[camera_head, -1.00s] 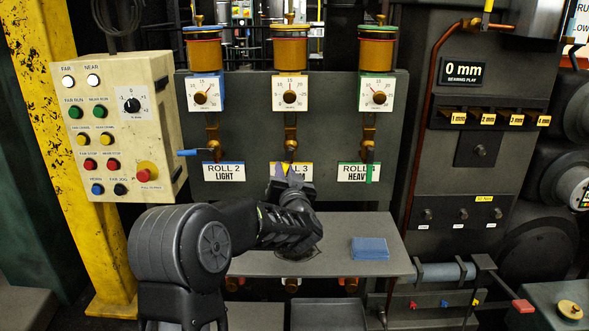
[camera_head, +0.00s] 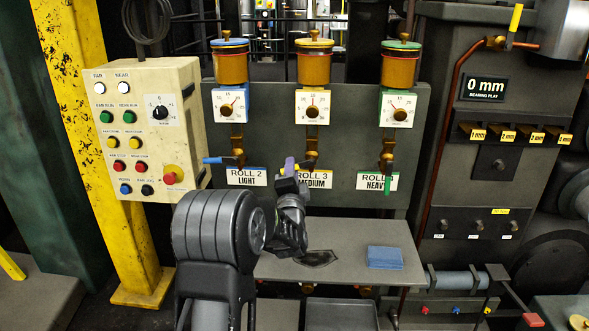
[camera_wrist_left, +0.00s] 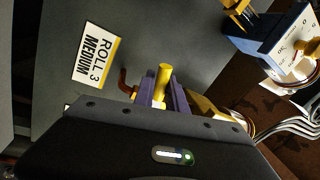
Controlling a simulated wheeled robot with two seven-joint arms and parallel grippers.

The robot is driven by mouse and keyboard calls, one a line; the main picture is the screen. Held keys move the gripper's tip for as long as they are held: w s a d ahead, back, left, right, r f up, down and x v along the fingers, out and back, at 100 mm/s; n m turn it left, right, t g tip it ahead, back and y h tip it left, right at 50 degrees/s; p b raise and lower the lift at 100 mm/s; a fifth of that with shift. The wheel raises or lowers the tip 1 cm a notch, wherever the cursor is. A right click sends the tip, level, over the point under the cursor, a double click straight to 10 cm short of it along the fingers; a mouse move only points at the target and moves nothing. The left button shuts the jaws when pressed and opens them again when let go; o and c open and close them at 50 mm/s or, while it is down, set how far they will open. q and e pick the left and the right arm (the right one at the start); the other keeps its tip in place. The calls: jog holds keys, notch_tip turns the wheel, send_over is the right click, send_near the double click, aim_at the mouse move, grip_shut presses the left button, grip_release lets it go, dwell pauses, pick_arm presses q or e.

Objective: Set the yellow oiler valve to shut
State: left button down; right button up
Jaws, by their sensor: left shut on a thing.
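The yellow oiler (camera_head: 315,66) is the middle one of three, above the ROLL 3 MEDIUM label (camera_head: 318,181). Its brass valve (camera_head: 311,158) sits below the dial. My left gripper (camera_head: 291,166) is just left of this valve, its purple fingers shut on the yellow valve handle (camera_wrist_left: 163,80). In the left wrist view the handle's end sticks out between the fingers (camera_wrist_left: 160,97). The handle appears to point sideways to the left from the valve. My gripper covers part of it in the head view. My right gripper is not in view.
The blue valve handle (camera_head: 213,160) points left on the neighbouring oiler. The green handle (camera_head: 388,183) hangs down. A grey shelf (camera_head: 350,277) with a blue cloth (camera_head: 385,257) lies below. A button box (camera_head: 150,130) stands at left.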

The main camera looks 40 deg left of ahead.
pick_arm(q)
jog(key=shift+s+a+r+m+t+h+p, duration=0.1)
jog(key=shift+r+m+t+h+p, duration=0.3)
jog(key=shift+m, duration=0.65)
jog(key=shift+a+r+m+t+h+p, duration=0.1)
jog(key=shift+r+m+p, duration=0.25)
jog(key=shift+r+m, duration=0.5)
jog(key=shift+f+m, duration=0.15)
jog(key=shift+m, duration=0.15)
jog(key=c, duration=1.4)
grip_release()
jog(key=shift+d+f, duration=0.1)
jog(key=shift+s+d+f, duration=0.15)
jog(key=shift+s+d, duration=0.05)
jog(key=shift+s, duration=0.05)
jog(key=v, duration=0.7)
